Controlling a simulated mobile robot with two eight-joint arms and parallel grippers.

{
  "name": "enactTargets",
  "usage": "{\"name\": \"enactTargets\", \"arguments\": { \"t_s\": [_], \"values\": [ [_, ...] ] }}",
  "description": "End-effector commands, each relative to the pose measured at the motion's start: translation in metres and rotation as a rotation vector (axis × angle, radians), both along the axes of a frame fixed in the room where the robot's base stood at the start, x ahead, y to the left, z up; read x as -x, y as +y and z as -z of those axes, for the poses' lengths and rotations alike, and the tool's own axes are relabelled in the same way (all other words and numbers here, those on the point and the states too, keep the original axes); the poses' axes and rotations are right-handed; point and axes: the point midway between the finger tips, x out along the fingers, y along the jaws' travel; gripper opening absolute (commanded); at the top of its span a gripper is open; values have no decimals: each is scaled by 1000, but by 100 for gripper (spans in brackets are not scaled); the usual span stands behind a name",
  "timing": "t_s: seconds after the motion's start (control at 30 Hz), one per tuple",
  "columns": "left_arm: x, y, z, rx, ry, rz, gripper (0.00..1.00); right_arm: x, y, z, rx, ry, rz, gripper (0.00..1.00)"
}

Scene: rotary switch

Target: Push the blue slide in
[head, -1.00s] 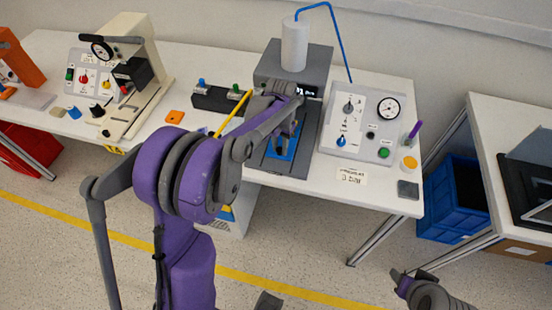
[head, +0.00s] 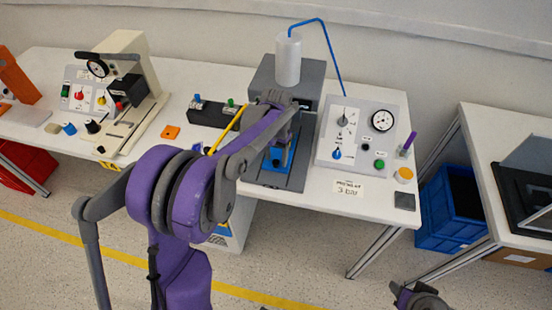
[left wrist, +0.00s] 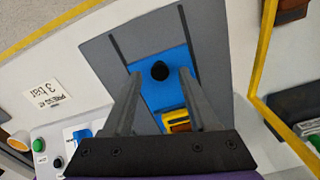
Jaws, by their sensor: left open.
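The blue slide (head: 271,178) lies in a grey press base (head: 297,174) on the white table.
A white cylinder (head: 287,60) with a blue hose stands on the press. A control panel (head: 327,150) with gauge and knobs is at its right. A black block (head: 208,113) and a yellow bar (head: 228,129) are at its left. A blue crate (head: 450,235) stands on the floor.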

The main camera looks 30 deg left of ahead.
Motion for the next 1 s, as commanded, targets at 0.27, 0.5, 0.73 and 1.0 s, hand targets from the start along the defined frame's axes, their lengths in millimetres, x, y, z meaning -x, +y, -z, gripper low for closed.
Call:
{"name": "enactTargets", "arguments": {
  "t_s": [0.27,0.5,0.73,1.0],
  "values": [
    [0,0,-58,0,0,0,59,-1,0,-4,0,-2,0,50],
    [0,0,-89,0,0,0,59,-2,0,-6,0,-3,0,50],
    [1,0,-95,0,0,0,59,-2,0,-6,0,-3,0,50],
    [5,3,-93,23,-23,40,59,-1,0,-4,0,-2,0,50]
  ]
}}
